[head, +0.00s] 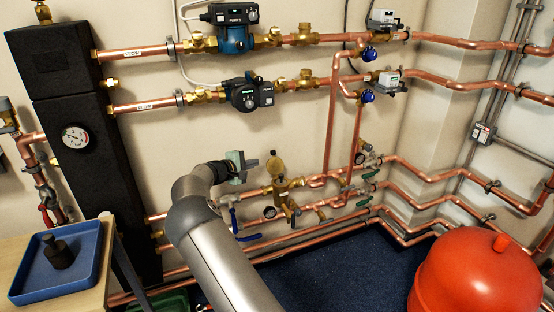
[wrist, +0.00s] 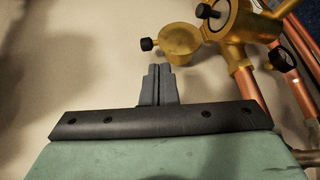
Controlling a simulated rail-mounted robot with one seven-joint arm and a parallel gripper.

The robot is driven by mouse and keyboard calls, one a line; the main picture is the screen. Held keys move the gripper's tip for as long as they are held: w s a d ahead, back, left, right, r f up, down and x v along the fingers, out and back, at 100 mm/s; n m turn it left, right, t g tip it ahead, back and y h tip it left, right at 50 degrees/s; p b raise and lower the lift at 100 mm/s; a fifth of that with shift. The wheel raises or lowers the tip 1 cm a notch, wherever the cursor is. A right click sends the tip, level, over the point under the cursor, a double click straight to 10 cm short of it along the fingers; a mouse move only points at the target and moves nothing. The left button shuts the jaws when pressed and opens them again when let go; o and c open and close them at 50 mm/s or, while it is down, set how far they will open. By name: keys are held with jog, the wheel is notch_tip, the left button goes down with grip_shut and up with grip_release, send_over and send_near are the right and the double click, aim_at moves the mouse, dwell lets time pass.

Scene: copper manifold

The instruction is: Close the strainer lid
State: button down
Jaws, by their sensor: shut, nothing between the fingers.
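The brass strainer (wrist: 240,22) is at the top right of the wrist view, its round mouth showing. Its round brass lid (wrist: 180,42) is swung open to the left of the body and carries a black knob (wrist: 147,44). In the head view the lid (head: 275,165) stands above the strainer body (head: 282,190) on the lower copper pipe. My gripper (wrist: 159,67) is shut and empty, its fingertips just below the lid in the wrist picture. In the head view my gripper (head: 255,163) is just left of the lid. I cannot tell whether they touch.
Copper pipes (wrist: 290,85) and a black-knobbed valve (wrist: 283,60) lie right of the strainer. Blue-handled valves (head: 236,222) sit below my gripper. Pumps (head: 250,93) are on the pipes above. A red vessel (head: 475,280) stands at right. Bare wall is left of the lid.

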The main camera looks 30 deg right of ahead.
aim_at(266, 162)
jog(key=shift+n+t+h, duration=0.3)
jog(key=shift+n+t, duration=0.1)
jog(key=x, duration=0.3)
jog(key=w+x, duration=0.1)
jog(key=x, duration=0.2)
jog(key=w+a+b+x, duration=0.1)
jog(key=x, duration=0.3)
jog(key=shift+f, duration=0.3)
jog(key=shift+s, duration=0.1)
jog(key=shift+s+f+b, duration=0.1)
jog(key=shift+b, duration=0.55)
jog(key=shift+t, duration=0.3)
